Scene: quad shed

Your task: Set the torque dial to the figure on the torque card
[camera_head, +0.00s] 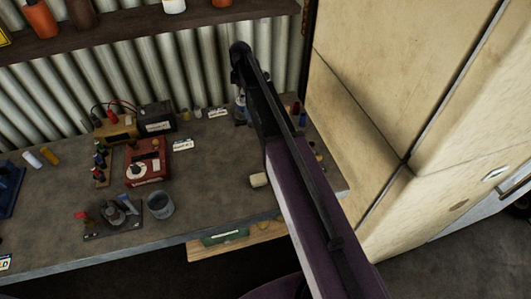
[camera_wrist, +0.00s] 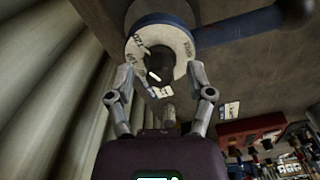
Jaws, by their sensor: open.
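The dial (camera_wrist: 136,52) is a white ring with dark figures around a dark centre with a white mark, in the wrist view. The figures are too oblique to read surely. It sits on a blue body (camera_wrist: 205,38) with a bar to the right ending in a dark knob. My gripper (camera_wrist: 160,78) is open, its fingers at either side of the dial's lower part; I cannot tell whether they touch it. A small white card (camera_wrist: 231,110) lies to the right; its print is unreadable. In the head view my arm hides the gripper and most of this area.
A red box with a white dial (camera_head: 148,161), a metal cup (camera_head: 160,205) and another card (camera_head: 183,145) stand on the bench (camera_head: 210,190). The corrugated wall (camera_head: 135,75) is close behind. A pale cabinet (camera_head: 375,110) bounds the right.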

